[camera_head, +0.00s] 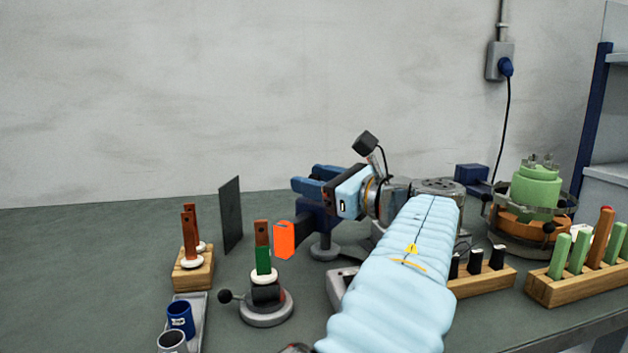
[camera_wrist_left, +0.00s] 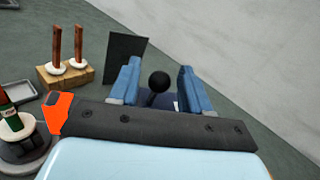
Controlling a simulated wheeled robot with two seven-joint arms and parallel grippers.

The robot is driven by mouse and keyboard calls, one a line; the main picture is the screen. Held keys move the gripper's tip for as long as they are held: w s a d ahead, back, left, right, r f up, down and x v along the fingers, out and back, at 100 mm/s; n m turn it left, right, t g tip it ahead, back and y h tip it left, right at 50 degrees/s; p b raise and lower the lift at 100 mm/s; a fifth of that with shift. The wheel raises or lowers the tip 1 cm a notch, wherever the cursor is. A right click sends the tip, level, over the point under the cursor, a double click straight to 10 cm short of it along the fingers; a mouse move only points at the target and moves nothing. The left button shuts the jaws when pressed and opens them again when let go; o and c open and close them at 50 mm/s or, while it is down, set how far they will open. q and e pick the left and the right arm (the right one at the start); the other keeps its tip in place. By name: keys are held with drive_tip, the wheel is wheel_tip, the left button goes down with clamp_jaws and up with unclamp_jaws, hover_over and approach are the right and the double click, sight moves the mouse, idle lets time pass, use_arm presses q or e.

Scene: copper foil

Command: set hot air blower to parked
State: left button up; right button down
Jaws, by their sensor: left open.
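The hot air blower has a navy body (camera_head: 318,218) on a round grey base and an orange nozzle (camera_head: 285,239) pointing left. The orange nozzle shows at the left of the left wrist view (camera_wrist_left: 62,112). My left gripper (camera_head: 305,181) is open above the blower body, its blue fingers pointing left. In the left wrist view a black ball knob (camera_wrist_left: 158,82) on a short stem appears between the fingertips (camera_wrist_left: 157,84), with space on both sides. I cannot tell its depth. In the head view my gripper hides that knob. My right gripper is not in view.
Left of the blower stand a copper strip holder (camera_head: 265,234) with a black ball lever, a wooden block with copper strips (camera_head: 194,270), and a dark upright panel (camera_head: 231,215). Wooden racks (camera_head: 580,284) and a green-topped device (camera_head: 536,185) stand at right. The back-left bench is clear.

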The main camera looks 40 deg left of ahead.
use_arm(q)
drive_tip(key=shift+a, duration=0.2)
clamp_jaws()
idle(0.4)
